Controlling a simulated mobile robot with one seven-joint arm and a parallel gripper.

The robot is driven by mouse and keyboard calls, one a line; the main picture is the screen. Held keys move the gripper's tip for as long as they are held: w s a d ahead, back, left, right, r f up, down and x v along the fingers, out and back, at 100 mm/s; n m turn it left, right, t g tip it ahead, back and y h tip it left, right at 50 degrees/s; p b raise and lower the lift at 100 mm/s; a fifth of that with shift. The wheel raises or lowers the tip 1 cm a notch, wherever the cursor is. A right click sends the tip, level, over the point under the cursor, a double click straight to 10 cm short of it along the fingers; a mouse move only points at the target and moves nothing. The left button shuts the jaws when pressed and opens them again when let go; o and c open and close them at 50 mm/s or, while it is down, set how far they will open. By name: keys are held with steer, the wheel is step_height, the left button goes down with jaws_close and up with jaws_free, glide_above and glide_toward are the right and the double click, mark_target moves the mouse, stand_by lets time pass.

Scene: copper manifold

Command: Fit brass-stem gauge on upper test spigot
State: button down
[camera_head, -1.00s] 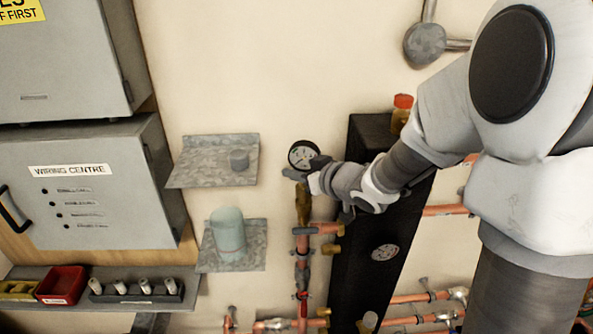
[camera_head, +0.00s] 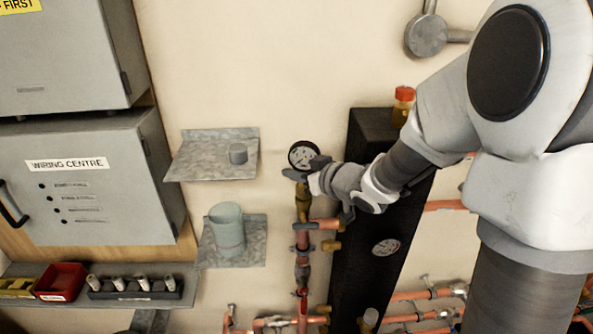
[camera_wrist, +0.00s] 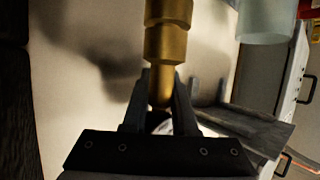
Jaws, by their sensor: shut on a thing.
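The gauge (camera_head: 303,155) has a round white dial with a black rim and stands upright over the vertical copper pipe. My gripper (camera_head: 306,172) is shut on it just below the dial, coming from the right. A brass spigot (camera_head: 303,203) tops the pipe directly under the gauge. In the wrist view, the fingers (camera_wrist: 160,100) grip the narrow brass stem (camera_wrist: 162,88), which lines up with the wider brass fitting (camera_wrist: 168,30). No gap shows between stem and fitting. How deep the stem sits is hidden.
Two metal shelves to the left hold a small grey cylinder (camera_head: 238,153) and a pale cup (camera_head: 227,230). A red bin (camera_head: 61,281) sits lower left.

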steer(key=shift+f, duration=0.15)
steer(key=c, duration=0.6)
jaws_free()
steer(key=shift+s+d, duration=0.1)
steer(key=shift+s, duration=0.1)
